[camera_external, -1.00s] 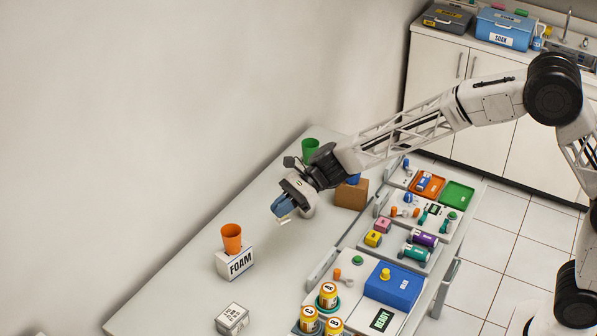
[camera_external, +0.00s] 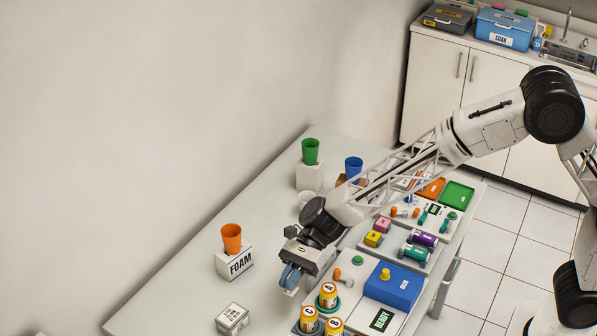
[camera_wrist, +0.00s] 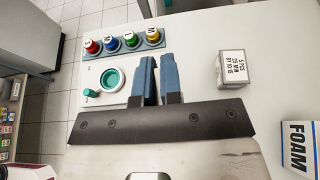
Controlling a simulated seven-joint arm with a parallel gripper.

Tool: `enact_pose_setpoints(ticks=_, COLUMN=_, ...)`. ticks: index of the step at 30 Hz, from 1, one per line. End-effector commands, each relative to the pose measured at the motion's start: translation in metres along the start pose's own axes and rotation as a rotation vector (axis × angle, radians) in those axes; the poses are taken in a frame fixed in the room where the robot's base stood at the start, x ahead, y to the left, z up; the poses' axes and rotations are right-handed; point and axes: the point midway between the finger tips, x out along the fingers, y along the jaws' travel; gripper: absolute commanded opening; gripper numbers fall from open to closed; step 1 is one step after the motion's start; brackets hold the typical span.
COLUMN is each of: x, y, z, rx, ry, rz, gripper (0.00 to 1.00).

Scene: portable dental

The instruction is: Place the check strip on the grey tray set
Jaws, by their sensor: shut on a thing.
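My gripper (camera_external: 289,277) is low over the left part of the white table, with its blue fingers pointing down. In the wrist view the fingers (camera_wrist: 158,80) stand close together, shut on a thin thing that they mostly hide; I take it to be the check strip. I cannot make out its face or ends. A grey tray (camera_external: 424,262) with pink and yellow cubes and purple and teal cylinders lies right of my gripper; I cannot tell if it is the grey tray set.
A foam box (camera_external: 240,262) carries an orange cup (camera_external: 231,238). A small labelled box (camera_external: 232,318) stands nearer the front. Several amber jars (camera_external: 309,318), a blue box (camera_external: 393,287) and a READY display (camera_external: 382,319) are to the right. The table's left side is mostly clear.

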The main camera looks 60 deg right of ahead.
Motion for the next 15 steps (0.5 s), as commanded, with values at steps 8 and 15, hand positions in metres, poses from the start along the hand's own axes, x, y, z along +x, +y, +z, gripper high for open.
enact_pose_setpoints(ticks=8, x=0.019, y=0.0, z=-0.047, rx=0.003, ry=0.0, rz=0.0, gripper=0.0)
enact_pose_setpoints(ticks=15, x=0.022, y=0.0, z=-0.054, rx=0.001, ry=0.0, rz=-0.001, gripper=0.0)
